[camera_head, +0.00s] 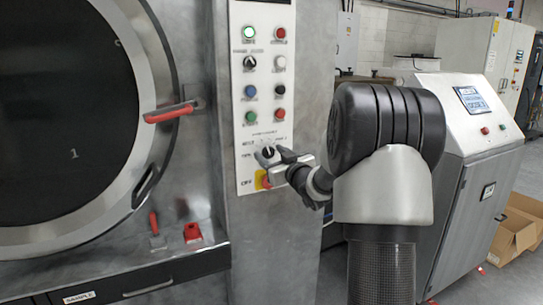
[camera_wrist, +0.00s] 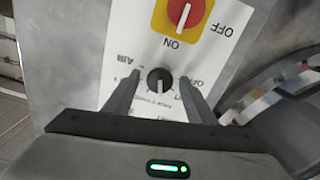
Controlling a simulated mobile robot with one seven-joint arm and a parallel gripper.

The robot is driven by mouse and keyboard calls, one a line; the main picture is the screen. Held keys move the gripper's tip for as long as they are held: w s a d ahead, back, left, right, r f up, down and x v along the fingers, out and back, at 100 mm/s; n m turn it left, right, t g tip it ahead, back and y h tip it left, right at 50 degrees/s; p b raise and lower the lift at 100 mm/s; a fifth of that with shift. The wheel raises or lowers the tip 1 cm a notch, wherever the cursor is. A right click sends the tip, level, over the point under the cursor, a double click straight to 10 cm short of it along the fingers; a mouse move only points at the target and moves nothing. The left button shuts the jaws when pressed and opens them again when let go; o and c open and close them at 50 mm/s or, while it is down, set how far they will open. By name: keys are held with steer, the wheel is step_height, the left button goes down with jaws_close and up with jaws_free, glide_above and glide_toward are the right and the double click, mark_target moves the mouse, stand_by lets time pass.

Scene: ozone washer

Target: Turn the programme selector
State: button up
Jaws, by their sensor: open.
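The programme selector is a round black knob with a white pointer line, low on the white control panel. It is clear in the wrist view (camera_wrist: 159,80), where the panel appears upside down and the line points down the picture. In the head view the selector (camera_head: 267,152) is partly covered by my fingers. My gripper (camera_head: 277,163) is at the panel from the right. In the wrist view my gripper (camera_wrist: 160,82) is open, one finger on each side of the knob. A gap shows on both sides; contact cannot be told.
A red-and-yellow rotary switch (camera_wrist: 183,12) sits just below the selector on the panel; it also shows in the head view (camera_head: 263,180). Several buttons and another black selector (camera_head: 250,62) are above. A red door handle (camera_head: 170,112) is to the left.

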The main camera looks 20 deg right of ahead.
steer(key=shift+s, duration=0.1)
steer(key=s, duration=1.7)
steer(key=shift+s+d, duration=0.15)
steer(key=shift+d, duration=0.15)
steer(key=shift+r, duration=0.1)
